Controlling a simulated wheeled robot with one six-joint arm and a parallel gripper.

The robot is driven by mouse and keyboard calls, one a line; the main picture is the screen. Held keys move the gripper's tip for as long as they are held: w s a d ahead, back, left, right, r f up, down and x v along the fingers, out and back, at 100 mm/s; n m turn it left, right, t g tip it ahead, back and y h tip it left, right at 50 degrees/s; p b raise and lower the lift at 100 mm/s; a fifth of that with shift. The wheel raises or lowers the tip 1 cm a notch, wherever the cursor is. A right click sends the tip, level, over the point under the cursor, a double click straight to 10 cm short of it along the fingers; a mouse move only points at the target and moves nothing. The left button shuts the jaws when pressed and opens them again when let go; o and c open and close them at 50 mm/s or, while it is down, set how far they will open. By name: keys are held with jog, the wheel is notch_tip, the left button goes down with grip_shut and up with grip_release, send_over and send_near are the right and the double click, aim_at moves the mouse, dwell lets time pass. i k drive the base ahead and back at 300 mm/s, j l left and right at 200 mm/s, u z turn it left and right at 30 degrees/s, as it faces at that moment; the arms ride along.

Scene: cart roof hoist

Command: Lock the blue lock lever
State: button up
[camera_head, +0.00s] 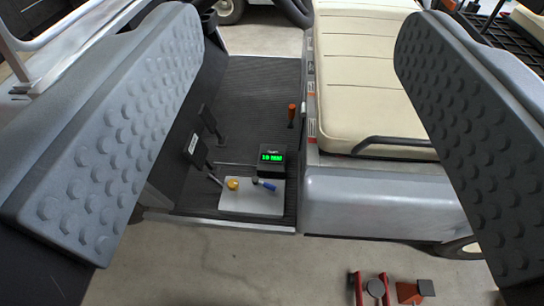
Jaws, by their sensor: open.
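The blue lock lever (267,186) is a small blue handle on a pale grey plate (250,208) on the cart's floor. It points to the right, just below a black box with a green lit display (272,158). A yellow knob (232,184) sits on the plate to its left. My gripper (298,165) is open, its two grey studded fingers at the left and right sides of the view. The lever lies far beyond the fingers, between them in the picture, and nothing is held.
Two dark pedals (196,150) stand left of the plate. Red and dark hardware (392,290) lies at the bottom right. Bare concrete floor (220,265) is in front of the cart.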

aim_at(265, 184)
jog(key=k+j, duration=0.2)
jog(key=k, duration=0.2)
jog(key=k+j, duration=0.25)
jog(key=k, duration=0.15)
jog(key=z, duration=0.05)
